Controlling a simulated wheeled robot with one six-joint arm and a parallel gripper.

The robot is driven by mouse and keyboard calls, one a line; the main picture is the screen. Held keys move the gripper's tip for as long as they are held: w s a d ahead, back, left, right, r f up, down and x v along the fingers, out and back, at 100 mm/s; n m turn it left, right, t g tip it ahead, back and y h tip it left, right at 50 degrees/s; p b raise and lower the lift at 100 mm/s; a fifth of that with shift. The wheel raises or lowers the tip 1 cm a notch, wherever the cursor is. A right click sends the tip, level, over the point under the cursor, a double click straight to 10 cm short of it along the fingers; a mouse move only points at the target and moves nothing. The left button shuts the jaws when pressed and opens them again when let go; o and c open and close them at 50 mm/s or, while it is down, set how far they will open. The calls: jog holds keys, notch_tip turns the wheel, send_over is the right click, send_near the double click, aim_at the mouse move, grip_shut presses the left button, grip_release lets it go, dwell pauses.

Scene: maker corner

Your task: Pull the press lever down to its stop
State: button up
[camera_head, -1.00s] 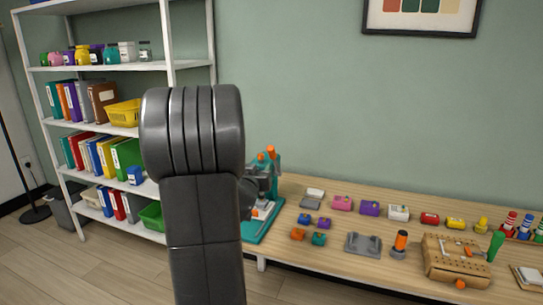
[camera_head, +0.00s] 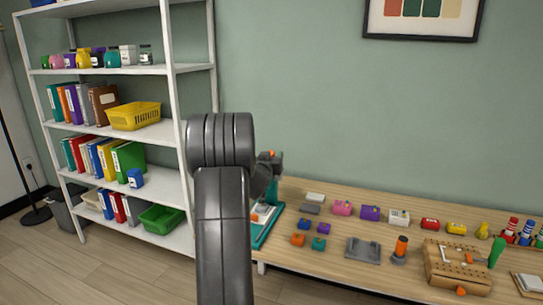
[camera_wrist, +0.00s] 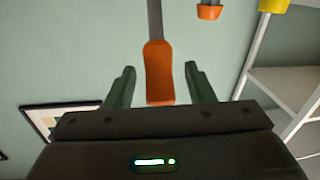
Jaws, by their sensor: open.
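The teal press (camera_head: 263,229) stands at the left end of the workbench, partly hidden behind my arm; a small orange part shows at its top. In the wrist view, the press lever's orange grip (camera_wrist: 160,72) on its grey rod lies between the two dark green fingers of my gripper (camera_wrist: 159,78). The fingers are open, with a visible gap on each side of the grip.
The workbench (camera_head: 330,265) holds several small coloured blocks, a grey fixture (camera_head: 363,250) and a wooden pegboard box (camera_head: 457,268) right of the press. A white shelf (camera_head: 172,135) with binders and baskets stands to the left. The wall behind is bare apart from a picture (camera_head: 421,36).

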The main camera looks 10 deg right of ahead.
jog(key=shift+w+d, duration=0.15)
jog(key=shift+w, duration=0.1)
grip_shut()
jog(key=shift+f, duration=0.1)
